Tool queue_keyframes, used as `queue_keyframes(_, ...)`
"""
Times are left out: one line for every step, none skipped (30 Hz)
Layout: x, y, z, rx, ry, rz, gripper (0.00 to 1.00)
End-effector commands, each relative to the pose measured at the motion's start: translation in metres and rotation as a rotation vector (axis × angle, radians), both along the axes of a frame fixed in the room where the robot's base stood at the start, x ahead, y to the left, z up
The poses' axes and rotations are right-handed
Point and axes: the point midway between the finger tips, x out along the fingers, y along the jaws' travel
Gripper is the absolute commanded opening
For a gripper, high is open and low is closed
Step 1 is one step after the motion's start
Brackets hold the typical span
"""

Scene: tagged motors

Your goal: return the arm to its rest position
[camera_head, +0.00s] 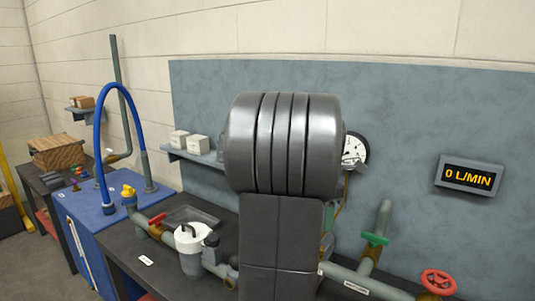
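My gripper's fingers do not show in the head view, so I cannot see whether they hold anything. A large dark grey ribbed cylinder on a dark block, apparently part of my own arm, stands upright in the middle of the picture. It hides the centre of the bench and part of the wall panel behind.
A dark bench (135,248) carries a white-lidded canister (189,250), a black tray (190,217) and pipes with a red wheel (438,281) and a green handle (375,239). A blue cabinet (88,221) with a blue hose (99,135) stands left. A display (469,175) reads 0 L/MIN.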

Motion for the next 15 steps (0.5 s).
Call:
queue_keyframes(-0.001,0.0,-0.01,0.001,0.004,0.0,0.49)
queue_keyframes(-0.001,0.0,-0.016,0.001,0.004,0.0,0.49)
queue_keyframes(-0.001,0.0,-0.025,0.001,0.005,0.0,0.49)
queue_keyframes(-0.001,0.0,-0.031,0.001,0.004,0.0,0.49)
queue_keyframes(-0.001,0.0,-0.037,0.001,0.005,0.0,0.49)
queue_keyframes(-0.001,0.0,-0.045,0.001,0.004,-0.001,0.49)
queue_keyframes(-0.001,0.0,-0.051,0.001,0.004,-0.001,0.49)
queue_keyframes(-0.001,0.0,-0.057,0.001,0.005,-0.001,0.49)
queue_keyframes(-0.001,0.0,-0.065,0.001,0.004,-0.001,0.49)
queue_keyframes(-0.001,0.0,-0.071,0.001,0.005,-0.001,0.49)
queue_keyframes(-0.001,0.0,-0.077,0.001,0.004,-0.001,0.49)
queue_keyframes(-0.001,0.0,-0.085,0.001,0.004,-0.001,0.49)
queue_keyframes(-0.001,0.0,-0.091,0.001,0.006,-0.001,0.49)
queue_keyframes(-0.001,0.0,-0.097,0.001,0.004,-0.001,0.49)
queue_keyframes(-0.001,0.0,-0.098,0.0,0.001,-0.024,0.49)
